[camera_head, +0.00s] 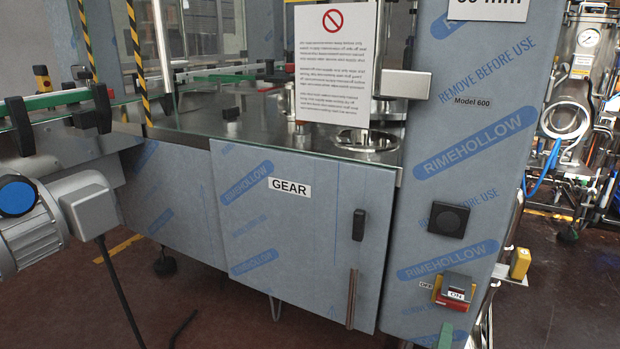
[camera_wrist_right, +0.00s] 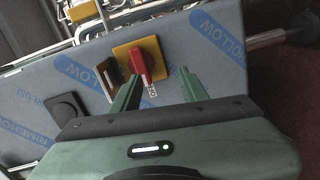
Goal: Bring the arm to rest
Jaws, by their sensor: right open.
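My right gripper (camera_wrist_right: 160,73) shows in the right wrist view with its two green fingers apart and nothing between them. In the head view only a green finger of the right gripper (camera_head: 446,336) shows at the bottom edge, just below the switch. The red switch knob (camera_wrist_right: 140,65) sits on a yellow plate (camera_wrist_right: 124,52) beyond the fingertips; I cannot tell whether they touch it. My left gripper is not in view.
The film-wrapped machine cabinet (camera_head: 300,240) with its GEAR door fills the middle. A conveyor (camera_head: 60,97) and grey motor (camera_head: 45,215) stand at left. A black square knob (camera_head: 448,218) is above the switch. Tubing and a gauge (camera_head: 588,38) are at right.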

